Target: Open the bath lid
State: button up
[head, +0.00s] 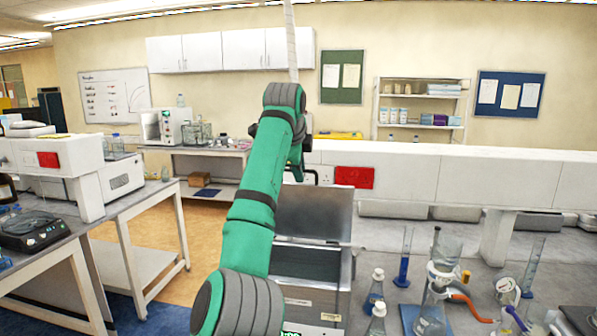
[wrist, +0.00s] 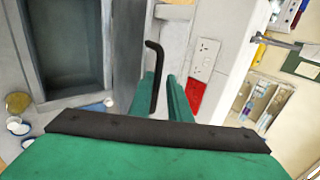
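The bath (head: 345,270) is a grey metal box on the bench in the head view, partly hidden behind my arm. Its lid (head: 315,212) stands raised at the back, and the basin inside is exposed. The open basin (wrist: 72,45) also shows at the upper left of the wrist view. A black bent handle (wrist: 154,62) reaches between the fingers of my gripper (wrist: 163,92), close to the left finger. A gap shows between the handle and the right finger, so the gripper is open. In the head view the fingertips are mostly hidden behind my wrist.
Glassware, including a blue-based cylinder (head: 403,258) and bottles (head: 375,290), stands right of the bath. A white bench partition with a red panel (head: 354,177) runs behind it. A side bench with a black device (head: 32,230) is at the left, with open floor between.

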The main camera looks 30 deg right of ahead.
jog(key=shift+s+f, duration=0.1)
jog(key=shift+f, duration=0.25)
jog(key=v, duration=1.1)
jog(key=shift+r, duration=0.3)
jog(key=shift+w+d, duration=0.1)
jog(key=shift+w, duration=0.15)
